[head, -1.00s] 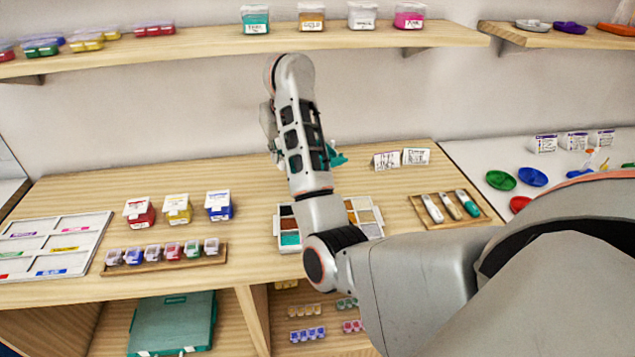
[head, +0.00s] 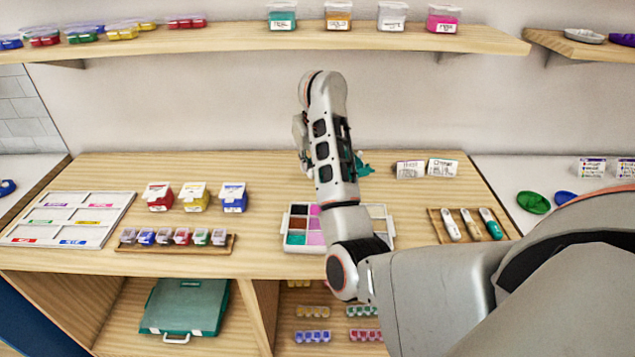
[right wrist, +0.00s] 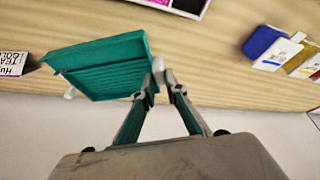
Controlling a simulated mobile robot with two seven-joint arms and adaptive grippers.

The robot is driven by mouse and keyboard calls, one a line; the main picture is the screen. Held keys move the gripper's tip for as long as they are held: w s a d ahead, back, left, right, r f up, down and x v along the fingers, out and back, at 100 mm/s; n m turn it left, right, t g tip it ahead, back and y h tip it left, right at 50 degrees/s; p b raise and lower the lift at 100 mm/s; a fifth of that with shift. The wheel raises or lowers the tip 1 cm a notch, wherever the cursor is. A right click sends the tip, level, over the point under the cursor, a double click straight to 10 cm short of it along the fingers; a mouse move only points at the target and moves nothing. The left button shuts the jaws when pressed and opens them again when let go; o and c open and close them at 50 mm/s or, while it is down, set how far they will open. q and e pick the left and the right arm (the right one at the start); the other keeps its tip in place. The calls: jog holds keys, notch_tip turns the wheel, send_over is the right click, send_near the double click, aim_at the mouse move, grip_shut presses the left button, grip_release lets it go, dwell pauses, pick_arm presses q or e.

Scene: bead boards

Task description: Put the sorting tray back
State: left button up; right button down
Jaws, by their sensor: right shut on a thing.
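A flat teal tray with a ridged face, which I take to be the sorting tray (right wrist: 105,68), is in the right wrist view. My right gripper (right wrist: 166,72) is shut on its right edge. The tray is tilted and appears raised over the wooden counter. In the head view only a small teal part (head: 363,167) shows beside my right forearm; the arm hides the rest and the fingertips. My left gripper is not in view.
The wooden counter (head: 260,180) holds a white bead box (head: 288,248), a white sectioned board (head: 112,222), a rack of small jars (head: 175,250), three lidded tubs (head: 194,204) and a pen tray (head: 434,222). Two cards stand at the back. A shelf (head: 240,42) runs above.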

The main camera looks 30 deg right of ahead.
notch_tip(320, 180, down, 3)
jog(key=shift+r, duration=0.1)
jog(key=shift+f, duration=1.65)
jog(key=c, duration=2)
grip_release()
jog(key=shift+c, duration=0.2)
